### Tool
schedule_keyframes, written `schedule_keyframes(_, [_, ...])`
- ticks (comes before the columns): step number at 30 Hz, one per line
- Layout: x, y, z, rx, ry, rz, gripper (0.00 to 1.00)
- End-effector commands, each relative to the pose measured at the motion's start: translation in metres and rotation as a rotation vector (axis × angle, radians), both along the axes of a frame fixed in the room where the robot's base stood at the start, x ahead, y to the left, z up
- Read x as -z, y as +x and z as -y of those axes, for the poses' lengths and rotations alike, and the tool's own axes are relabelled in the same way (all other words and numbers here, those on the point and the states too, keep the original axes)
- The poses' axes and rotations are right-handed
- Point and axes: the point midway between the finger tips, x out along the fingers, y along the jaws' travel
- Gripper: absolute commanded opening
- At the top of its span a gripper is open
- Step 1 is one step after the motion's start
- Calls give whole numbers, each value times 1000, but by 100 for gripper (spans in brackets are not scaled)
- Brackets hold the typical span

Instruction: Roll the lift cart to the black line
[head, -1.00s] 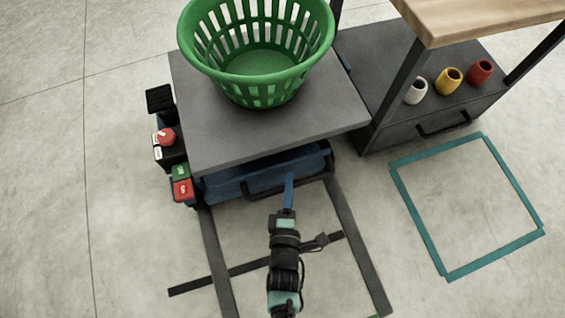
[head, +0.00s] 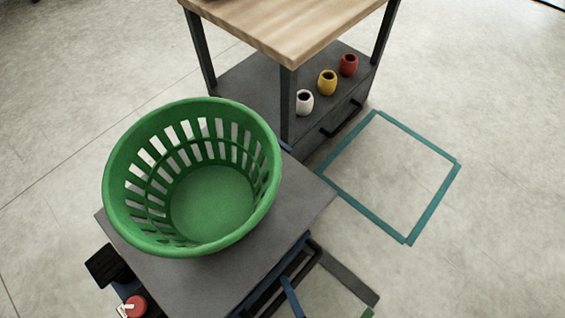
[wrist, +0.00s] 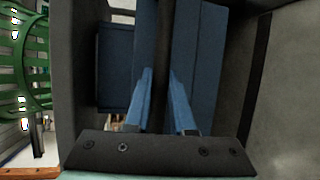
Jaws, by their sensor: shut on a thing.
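The lift cart (head: 255,265) has a grey platform, and a green slatted basket (head: 212,205) stands on it. The cart fills the lower left of the head view, and its lower part is cut off. My gripper (head: 287,286) shows as blue fingers at the bottom edge, at the cart's dark handle. In the wrist view the two blue fingers (wrist: 165,95) are shut on a dark handle bar (wrist: 162,65), with blue cart panels behind. I cannot make out the black line for certain now; a dark strip (head: 345,277) lies by the cart at lower right.
A wood-topped workbench (head: 290,30) stands just behind the cart, with a white cup (head: 304,102), a yellow cup (head: 327,82) and a red cup (head: 348,65) on its lower shelf. A teal square outline (head: 436,204) marks the floor. Floor on the right is clear.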

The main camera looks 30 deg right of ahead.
Motion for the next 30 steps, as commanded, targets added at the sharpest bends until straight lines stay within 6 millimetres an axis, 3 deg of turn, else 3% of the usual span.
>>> schedule_keyframes(10, [-1,1,0,-1,0,3,0])
schedule_keyframes(11, [-1,1,0,-1,0,3,26])
schedule_keyframes(15, [-1,1,0,-1,0,2,51])
schedule_keyframes(25, [-1,-2,0,0,0,0,52])
schedule_keyframes(30, [-6,-22,-1,3,1,-5,52])
